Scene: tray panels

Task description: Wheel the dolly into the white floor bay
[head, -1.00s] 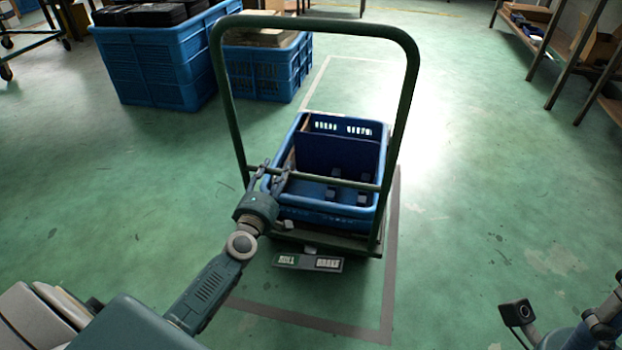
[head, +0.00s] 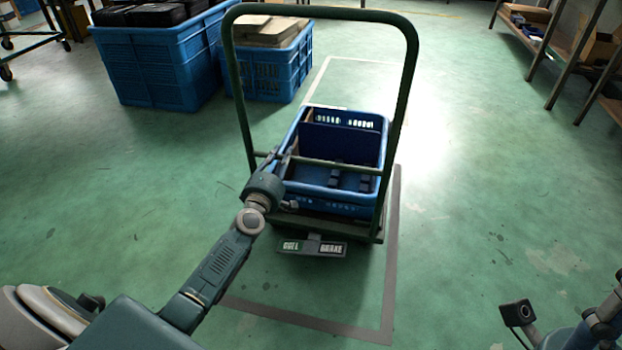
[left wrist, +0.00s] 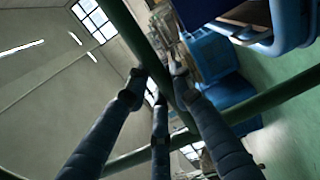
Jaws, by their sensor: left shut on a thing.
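The dolly (head: 320,13) has a tall dark green handle frame and a low deck carrying a blue crate (head: 330,208). My left gripper (head: 272,167) is shut on the left side of the handle frame, near its crossbar. In the left wrist view its fingers (left wrist: 160,88) close around a green post. The white floor bay shows as a thin white outline (head: 316,82) beyond the dolly, partly hidden behind it. The dolly stands largely inside a nearer grey floor outline (head: 392,225). Part of my right gripper (head: 600,315) shows at the lower right edge, apart from the dolly.
Large blue crates (head: 165,65) with dark cases on top stand at the back left, beside a smaller blue crate (head: 285,70). A shelf rack (head: 560,65) stands at the right. A wheeled cart shows at the far left. The floor right of the dolly is clear.

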